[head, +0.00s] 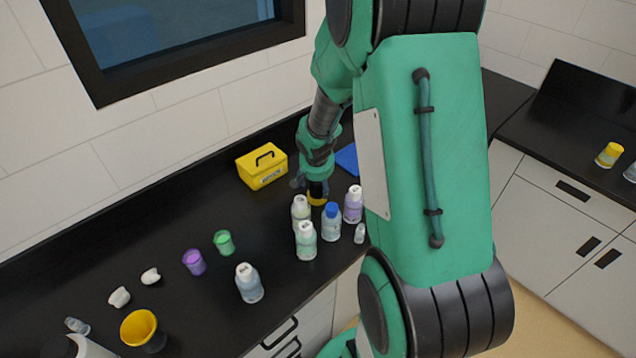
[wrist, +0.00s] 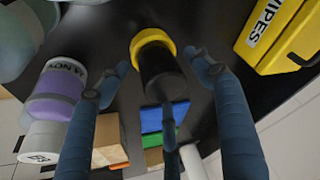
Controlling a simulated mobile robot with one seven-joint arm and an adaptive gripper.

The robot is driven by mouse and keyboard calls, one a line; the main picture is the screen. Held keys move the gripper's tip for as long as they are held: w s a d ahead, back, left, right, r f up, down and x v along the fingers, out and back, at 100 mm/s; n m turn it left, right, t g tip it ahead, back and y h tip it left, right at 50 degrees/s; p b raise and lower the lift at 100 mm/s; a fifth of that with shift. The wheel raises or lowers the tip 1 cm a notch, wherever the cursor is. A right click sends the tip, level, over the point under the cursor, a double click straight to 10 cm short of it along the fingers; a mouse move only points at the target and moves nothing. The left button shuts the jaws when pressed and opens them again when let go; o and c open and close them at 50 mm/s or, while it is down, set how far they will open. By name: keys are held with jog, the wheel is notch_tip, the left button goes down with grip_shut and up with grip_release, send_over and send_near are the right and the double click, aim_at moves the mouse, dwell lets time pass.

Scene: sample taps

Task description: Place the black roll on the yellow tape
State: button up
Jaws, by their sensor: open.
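The black roll (wrist: 162,78) is a short dark cylinder standing between my fingers in the wrist view. Its far end meets the yellow tape (wrist: 150,38), a yellow ring on the dark counter, and it appears to rest on it. In the head view the black roll (head: 316,187) is a small dark shape under my wrist, with the yellow tape (head: 331,209) low beside the bottles, partly hidden. My gripper (wrist: 159,64) is open, its fingers spread around the roll with gaps visible at both sides. In the head view my gripper (head: 313,185) is small and its fingers are hard to make out.
A white-capped bottle (head: 301,208), a blue-capped bottle (head: 332,222) and a purple-labelled bottle (head: 353,204) stand close by. A yellow wipes box (head: 262,166) is behind to the left.

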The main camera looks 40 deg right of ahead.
jog(key=shift+r, duration=0.2)
jog(key=shift+s+a+r, duration=0.1)
jog(key=shift+r, duration=0.25)
jog(key=p+v, duration=0.2)
jog(key=v, duration=0.9)
jog(key=shift+p, duration=0.3)
jog(key=shift+r, duration=0.15)
